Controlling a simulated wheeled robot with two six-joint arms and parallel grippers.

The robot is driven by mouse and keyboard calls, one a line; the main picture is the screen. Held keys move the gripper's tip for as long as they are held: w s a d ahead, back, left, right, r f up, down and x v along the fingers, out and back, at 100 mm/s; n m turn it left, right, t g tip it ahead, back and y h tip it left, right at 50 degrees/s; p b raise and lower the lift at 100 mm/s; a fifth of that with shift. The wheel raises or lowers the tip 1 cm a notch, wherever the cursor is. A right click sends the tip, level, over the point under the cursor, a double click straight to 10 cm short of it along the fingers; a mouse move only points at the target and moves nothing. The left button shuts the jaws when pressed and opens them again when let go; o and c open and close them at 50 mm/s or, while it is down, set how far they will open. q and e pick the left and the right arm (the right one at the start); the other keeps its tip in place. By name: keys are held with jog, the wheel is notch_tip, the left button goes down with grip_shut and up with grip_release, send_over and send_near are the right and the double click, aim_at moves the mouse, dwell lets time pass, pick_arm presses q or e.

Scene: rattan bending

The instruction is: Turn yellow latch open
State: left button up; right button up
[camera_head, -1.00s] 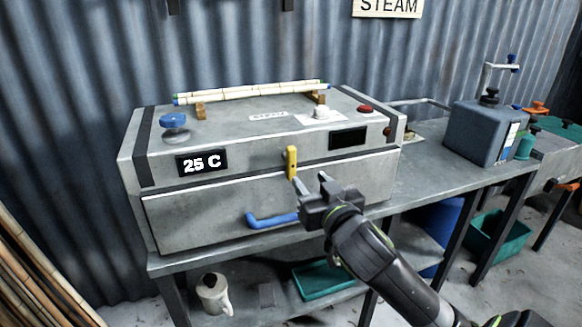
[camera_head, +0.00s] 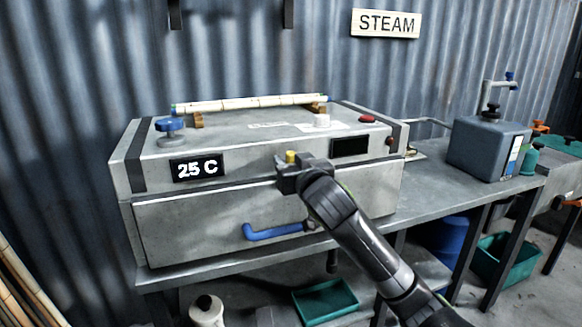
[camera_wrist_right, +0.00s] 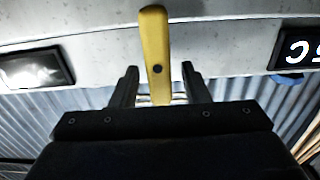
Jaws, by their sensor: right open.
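The yellow latch (camera_head: 290,156) is on the front of the grey steam box (camera_head: 225,215), at the seam between lid and body. In the head view only its top shows above my right gripper (camera_head: 285,168), which hides the rest. In the right wrist view the latch (camera_wrist_right: 154,55) is a yellow bar with a dark pivot dot, nearly upright in the picture. My right gripper (camera_wrist_right: 158,78) is open there, with one finger on each side of the latch's end. A gap shows on both sides, so the fingers look apart from it. My left gripper is not in view.
A blue handle (camera_head: 272,231) sticks out of the box front, below my right gripper. Pale rods (camera_head: 250,103) lie on brackets on the lid, near a blue knob (camera_head: 170,125). A grey tank (camera_head: 488,143) stands right on the bench.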

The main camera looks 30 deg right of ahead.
jog(key=shift+w, duration=0.1)
jog(key=shift+c, duration=0.3)
grip_shut()
jog(key=m+p, duration=0.3)
jog(key=shift+d+r, duration=0.1)
jog(key=shift+d, duration=0.25)
jog(key=shift+s+d+f+m+p, duration=0.1)
jog(key=shift+d+f+m+p, duration=0.25)
jog(key=shift+m+p, duration=1.5)
jog(key=shift+s+d+f+m+p, duration=0.15)
jog(key=shift+f+m+p, duration=0.4)
jog(key=shift+m, duration=2.55)
jog(key=shift+d+f+m+p, duration=0.3)
jog(key=shift+m+p, duration=0.95)
jog(key=shift+m, duration=1.2)
jog(key=shift+f, duration=0.1)
